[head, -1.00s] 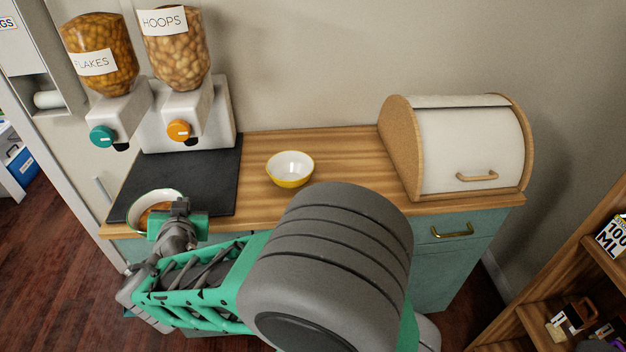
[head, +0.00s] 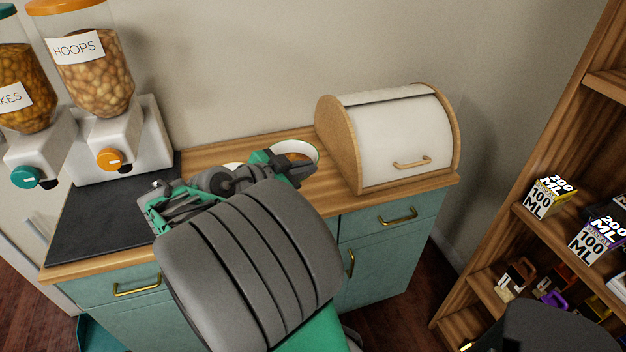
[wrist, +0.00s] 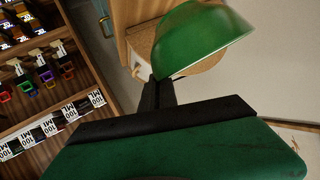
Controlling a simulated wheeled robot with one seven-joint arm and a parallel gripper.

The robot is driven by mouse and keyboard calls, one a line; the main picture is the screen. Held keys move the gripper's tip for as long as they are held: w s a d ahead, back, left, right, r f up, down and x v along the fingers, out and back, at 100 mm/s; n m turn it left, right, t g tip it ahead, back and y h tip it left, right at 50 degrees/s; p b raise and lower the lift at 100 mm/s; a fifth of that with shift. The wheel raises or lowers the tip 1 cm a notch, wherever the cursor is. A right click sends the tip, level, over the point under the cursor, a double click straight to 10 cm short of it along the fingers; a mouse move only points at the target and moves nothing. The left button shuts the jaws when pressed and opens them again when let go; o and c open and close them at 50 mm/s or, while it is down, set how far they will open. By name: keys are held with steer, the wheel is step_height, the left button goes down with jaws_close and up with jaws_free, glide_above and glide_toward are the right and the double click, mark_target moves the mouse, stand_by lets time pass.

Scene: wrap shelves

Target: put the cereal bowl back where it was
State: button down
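The cereal bowl (head: 310,150) is green outside and white inside, with brown cereal in it. My gripper (head: 290,168) is shut on its near side, just left of the bread box and over the wooden counter. In the wrist view the green bowl (wrist: 205,38) sits at the dark fingers (wrist: 157,92). I cannot tell whether the bowl touches the counter. A second bowl (head: 232,166), yellow outside and white inside, is mostly hidden behind my arm.
The bread box (head: 395,140) stands at the counter's right. A dark mat (head: 95,215) lies at left below the hoops dispenser (head: 105,140) and the flakes dispenser (head: 30,130), and is empty where visible. A wooden shelf (head: 470,240) with several labelled boxes stands at right.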

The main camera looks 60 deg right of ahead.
steer(key=d, duration=0.1)
steer(key=d+f, duration=0.1)
steer(key=d, duration=0.1)
steer(key=d+f, duration=0.1)
steer(key=d, duration=0.1)
steer(key=shift+w+d+f, duration=0.1)
steer(key=shift+w+f, duration=0.1)
steer(key=shift+f, duration=0.05)
steer(key=d+f, duration=0.2)
steer(key=f, duration=0.1)
steer(key=d+f+p, duration=0.1)
steer(key=d+f, duration=0.1)
steer(key=shift+w+d+f, duration=0.1)
steer(key=shift+w+f, duration=0.1)
steer(key=shift+w, duration=0.1)
step_height(320, 180, down, 3)
steer(key=shift+w+r+p, duration=0.1)
steer(key=shift+r+p, duration=0.1)
steer(key=shift+p, duration=0.1)
steer(key=c, duration=2.1)
jaws_free()
steer(key=shift+f, duration=0.3)
steer(key=o, duration=0.5)
steer(key=shift+r, duration=0.1)
